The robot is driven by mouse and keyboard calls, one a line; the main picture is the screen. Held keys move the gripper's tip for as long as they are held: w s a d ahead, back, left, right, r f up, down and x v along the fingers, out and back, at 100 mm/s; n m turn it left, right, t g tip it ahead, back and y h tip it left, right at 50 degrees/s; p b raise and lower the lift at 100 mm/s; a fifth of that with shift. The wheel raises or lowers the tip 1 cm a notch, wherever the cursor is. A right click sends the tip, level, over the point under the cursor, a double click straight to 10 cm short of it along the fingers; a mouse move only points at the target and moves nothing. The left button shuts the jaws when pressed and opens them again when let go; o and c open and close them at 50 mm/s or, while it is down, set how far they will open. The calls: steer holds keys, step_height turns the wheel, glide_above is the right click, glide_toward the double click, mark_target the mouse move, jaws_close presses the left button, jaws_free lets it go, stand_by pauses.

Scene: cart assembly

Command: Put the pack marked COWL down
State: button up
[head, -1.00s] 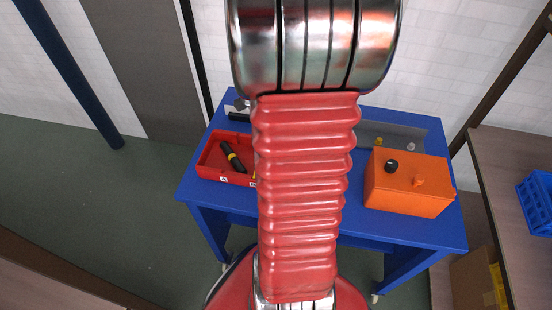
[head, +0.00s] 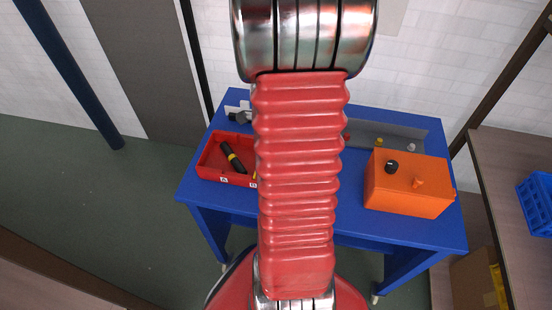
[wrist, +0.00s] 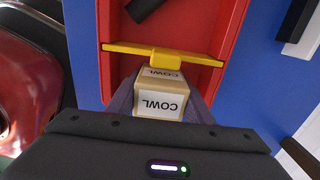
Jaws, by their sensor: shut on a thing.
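The pack marked COWL (wrist: 160,103) is a tan block with white labels, seen in the wrist view. My gripper (wrist: 160,96) is shut on it, with a dark finger on each side. The pack is over the near part of the red tray (wrist: 236,22), just on the near side of a yellow divider (wrist: 198,57) that crosses the tray. I cannot tell whether the pack touches the tray floor or the divider. In the head view my arm hides the gripper, the pack and the right part of the red tray (head: 205,158).
A black cylinder with a yellow band (head: 233,157) lies in the tray beyond the divider. An orange box (head: 408,192) stands at the right of the blue table (head: 355,214). A grey rail (head: 395,135) with small pegs runs along the back.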

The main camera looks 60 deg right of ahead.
steer(key=o, duration=1.1)
steer(key=shift+f, duration=0.1)
step_height(320, 180, up, 12)
steer(key=shift+r, duration=0.15)
stand_by(0.6)
